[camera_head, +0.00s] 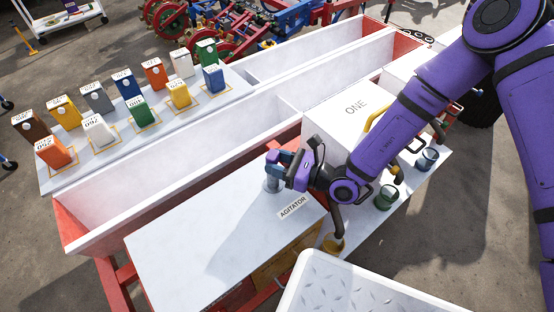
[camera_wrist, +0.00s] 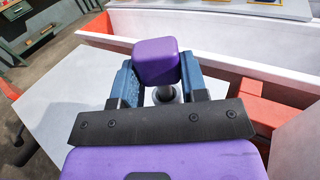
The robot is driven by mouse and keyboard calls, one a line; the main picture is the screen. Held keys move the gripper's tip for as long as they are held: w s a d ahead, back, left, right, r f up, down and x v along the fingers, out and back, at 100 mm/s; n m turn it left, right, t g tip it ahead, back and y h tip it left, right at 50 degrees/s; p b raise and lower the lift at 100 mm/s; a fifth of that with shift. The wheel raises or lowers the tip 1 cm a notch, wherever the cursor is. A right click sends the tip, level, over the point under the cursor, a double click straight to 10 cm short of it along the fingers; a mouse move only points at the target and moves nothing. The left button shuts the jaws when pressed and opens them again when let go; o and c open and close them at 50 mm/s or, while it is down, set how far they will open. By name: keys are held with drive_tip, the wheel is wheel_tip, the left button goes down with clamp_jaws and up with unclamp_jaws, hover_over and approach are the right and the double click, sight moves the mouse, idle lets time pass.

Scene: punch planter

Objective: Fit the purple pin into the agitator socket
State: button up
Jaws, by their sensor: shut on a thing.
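My gripper (camera_head: 281,166) is over the white worktop (camera_head: 190,246), beside the AGITATOR label (camera_head: 292,206). In the wrist view its two blue fingers (camera_wrist: 157,72) are shut on the purple pin's block-shaped head (camera_wrist: 155,56). A grey shaft or post (camera_wrist: 168,93) shows beneath the head, between the fingers. The agitator socket (camera_head: 272,184) shows as a grey upright cylinder under the gripper, and its round rim (camera_wrist: 152,97) is partly visible in the wrist view. The fingers hide much of the join, so I cannot tell how deep the pin sits.
A white box marked ONE (camera_head: 345,112) stands right of the gripper, close to my arm. Long white troughs (camera_head: 200,150) run behind the worktop. Numbered coloured cartons stand on a white shelf (camera_head: 75,176) at the back left. The worktop's left part is clear.

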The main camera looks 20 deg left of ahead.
drive_tip(key=shift+f, duration=0.95)
drive_tip(key=o, duration=1.1)
drive_tip(key=shift+c, duration=0.2)
drive_tip(key=shift+d, duration=0.1)
drive_tip(key=d, duration=1)
drive_tip(key=shift+w+d, duration=0.2)
drive_tip(key=shift+d, duration=0.1)
